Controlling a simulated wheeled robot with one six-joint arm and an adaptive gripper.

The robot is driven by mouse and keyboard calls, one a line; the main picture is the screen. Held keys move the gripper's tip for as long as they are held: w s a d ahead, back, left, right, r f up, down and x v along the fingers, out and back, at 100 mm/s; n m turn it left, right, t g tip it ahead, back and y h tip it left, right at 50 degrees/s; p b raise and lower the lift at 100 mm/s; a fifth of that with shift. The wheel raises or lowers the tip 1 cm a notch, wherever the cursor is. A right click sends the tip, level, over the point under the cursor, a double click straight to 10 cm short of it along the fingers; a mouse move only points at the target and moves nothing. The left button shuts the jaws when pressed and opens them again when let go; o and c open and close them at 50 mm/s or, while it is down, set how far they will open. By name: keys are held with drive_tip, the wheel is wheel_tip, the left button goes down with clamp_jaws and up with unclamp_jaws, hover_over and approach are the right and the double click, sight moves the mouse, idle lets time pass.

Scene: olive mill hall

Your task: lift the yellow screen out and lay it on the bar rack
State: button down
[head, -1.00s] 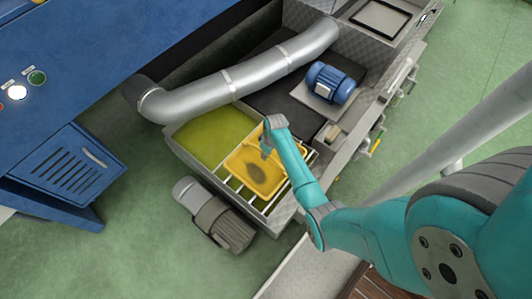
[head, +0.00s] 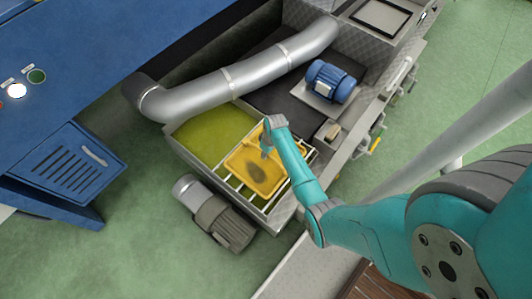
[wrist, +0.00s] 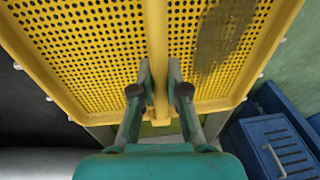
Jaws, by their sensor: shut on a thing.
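The yellow screen (head: 270,184) is a perforated rectangular tray with a dark stain. In the head view it lies roughly flat over the pale bar rack (head: 229,187) at the near end of the metal trough. I cannot tell whether it touches the bars or hangs just above them. My gripper (head: 265,152) is over the screen's upper side. The wrist view shows the fingers (wrist: 160,78) shut on the raised yellow bar across the middle of the screen (wrist: 85,45). Part of the rack is hidden under the screen.
Yellow-green liquid (head: 210,136) fills the trough bay beside the rack. A thick silver pipe (head: 245,78) crosses the trough behind it. A blue motor (head: 331,82) stands farther right. A grey motor (head: 222,222) sits outside the near wall. A blue cabinet (head: 72,165) is at left.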

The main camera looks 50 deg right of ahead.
drive_tip(key=shift+f, duration=0.1)
drive_tip(key=c, duration=1.1)
unclamp_jaws()
wheel_tip(320, 180, up, 12)
drive_tip(key=s+d, duration=0.1)
drive_tip(key=shift+d, duration=0.15)
drive_tip(key=shift+s+f, duration=0.1)
drive_tip(key=shift+f, duration=0.05)
